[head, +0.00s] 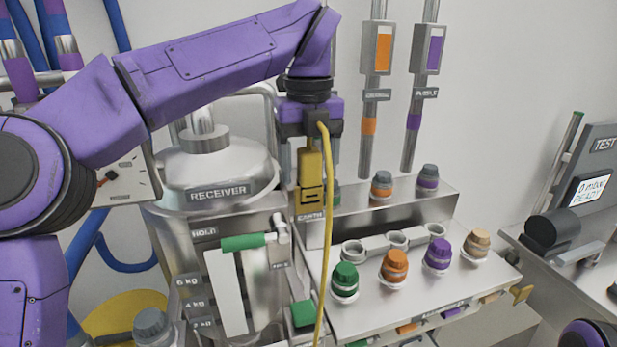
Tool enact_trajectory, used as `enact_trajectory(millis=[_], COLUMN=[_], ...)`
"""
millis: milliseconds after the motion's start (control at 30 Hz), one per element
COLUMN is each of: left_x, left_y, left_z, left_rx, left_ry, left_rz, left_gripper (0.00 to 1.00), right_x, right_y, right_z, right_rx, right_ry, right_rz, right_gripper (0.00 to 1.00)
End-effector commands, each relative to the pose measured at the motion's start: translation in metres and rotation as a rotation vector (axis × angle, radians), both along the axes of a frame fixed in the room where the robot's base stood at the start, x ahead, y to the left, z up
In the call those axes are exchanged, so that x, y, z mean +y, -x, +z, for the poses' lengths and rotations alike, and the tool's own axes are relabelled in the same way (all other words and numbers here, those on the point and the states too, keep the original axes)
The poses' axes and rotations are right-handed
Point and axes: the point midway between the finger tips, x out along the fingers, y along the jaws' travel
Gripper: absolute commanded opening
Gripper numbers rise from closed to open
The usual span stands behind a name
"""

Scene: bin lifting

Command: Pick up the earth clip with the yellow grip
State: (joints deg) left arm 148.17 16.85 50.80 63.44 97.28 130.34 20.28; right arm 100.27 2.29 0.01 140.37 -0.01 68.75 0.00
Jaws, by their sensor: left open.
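The earth clip with the yellow grip (310,172) hangs upright at the middle, just above the EARTH label on the metal station. A yellow cable (325,210) loops from a dark part at its top and runs down past the front edge. My left gripper (308,128) points down directly over the clip's top, with its jaws open. My right gripper is out of view.
Green (345,278), orange (394,264) and purple (438,254) capped bottles stand on the shelf to the right. A test unit (590,185) is at far right.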

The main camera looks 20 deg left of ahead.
Motion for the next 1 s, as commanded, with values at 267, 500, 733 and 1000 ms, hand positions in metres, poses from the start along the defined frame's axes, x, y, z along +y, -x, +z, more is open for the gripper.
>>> enact_trajectory(millis=[267, 500, 733, 1000], left_x=[0.0, 0.0, 0.0, 0.007], left_y=[0.0, 0.0, -0.001, 0.034], left_z=[0.001, 0.001, 0.02, 0.076], left_rx=[0.001, 0.0, -0.003, -0.007], left_ry=[-0.001, -0.001, -0.002, 0.0], left_rz=[-0.001, -0.001, -0.001, 0.001], left_gripper=[0.13, 0.01, 0.01, 0.01], right_x=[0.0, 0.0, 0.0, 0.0], right_y=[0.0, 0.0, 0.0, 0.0], right_z=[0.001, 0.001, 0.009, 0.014], right_rx=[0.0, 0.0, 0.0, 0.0], right_ry=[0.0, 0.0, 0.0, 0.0], right_rz=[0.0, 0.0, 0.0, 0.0], right_gripper=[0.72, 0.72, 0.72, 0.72])
